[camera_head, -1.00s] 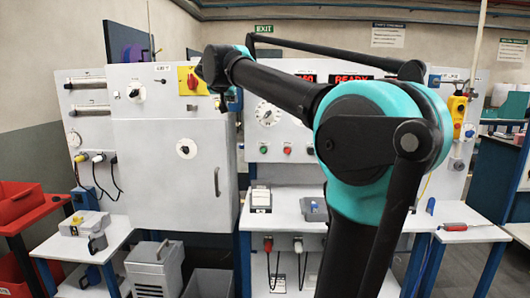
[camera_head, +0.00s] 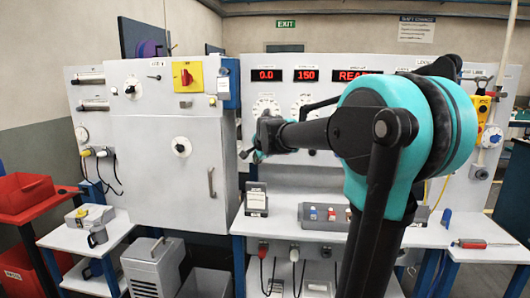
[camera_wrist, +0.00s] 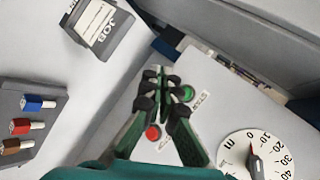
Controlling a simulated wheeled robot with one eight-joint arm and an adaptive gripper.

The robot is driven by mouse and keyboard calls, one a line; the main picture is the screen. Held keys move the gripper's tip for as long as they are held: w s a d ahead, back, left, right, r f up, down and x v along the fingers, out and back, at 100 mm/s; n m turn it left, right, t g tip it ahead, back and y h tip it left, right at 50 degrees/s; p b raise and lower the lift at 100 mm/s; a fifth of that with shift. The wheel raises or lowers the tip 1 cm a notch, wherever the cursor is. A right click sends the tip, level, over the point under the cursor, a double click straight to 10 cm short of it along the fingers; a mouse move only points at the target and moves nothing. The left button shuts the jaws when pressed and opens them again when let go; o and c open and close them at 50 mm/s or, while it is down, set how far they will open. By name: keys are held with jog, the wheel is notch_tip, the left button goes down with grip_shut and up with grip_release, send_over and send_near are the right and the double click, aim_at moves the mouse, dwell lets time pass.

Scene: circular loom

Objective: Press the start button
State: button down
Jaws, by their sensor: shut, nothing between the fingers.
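In the wrist view a green button (camera_wrist: 187,93) sits on the grey panel, just right of my gripper's fingers and partly behind them. A red button (camera_wrist: 153,132) lies nearer the left finger, on the same panel. My gripper (camera_wrist: 160,78) is shut and empty, with its tips pointing past the green button. I cannot tell how far the tips are from the panel. In the head view my gripper (camera_head: 252,153) is in front of the panel, and my arm hides both buttons.
A dial (camera_wrist: 256,155) is close to my gripper at the lower right of the wrist view. A job-card holder (camera_head: 256,199) and a box of coloured plugs (camera_head: 324,216) stand on the bench below. The display (camera_head: 357,75) starts with "REA". The white cabinet (camera_head: 160,195) stands at left.

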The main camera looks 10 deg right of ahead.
jog(key=w+d, duration=0.2)
jog(key=w, duration=0.6)
jog(key=shift+w+d, duration=0.2)
jog(key=shift+d, duration=0.15)
dwell(1.5)
jog(key=shift+w+d, duration=0.1)
jog(key=shift+w, duration=0.25)
jog(key=shift+w+d, duration=0.15)
jog(key=shift+w, duration=0.3)
dwell(0.7)
jog(key=shift+s, duration=0.1)
dwell(0.3)
jog(key=shift+s+a, duration=0.25)
jog(key=shift+s, duration=0.5)
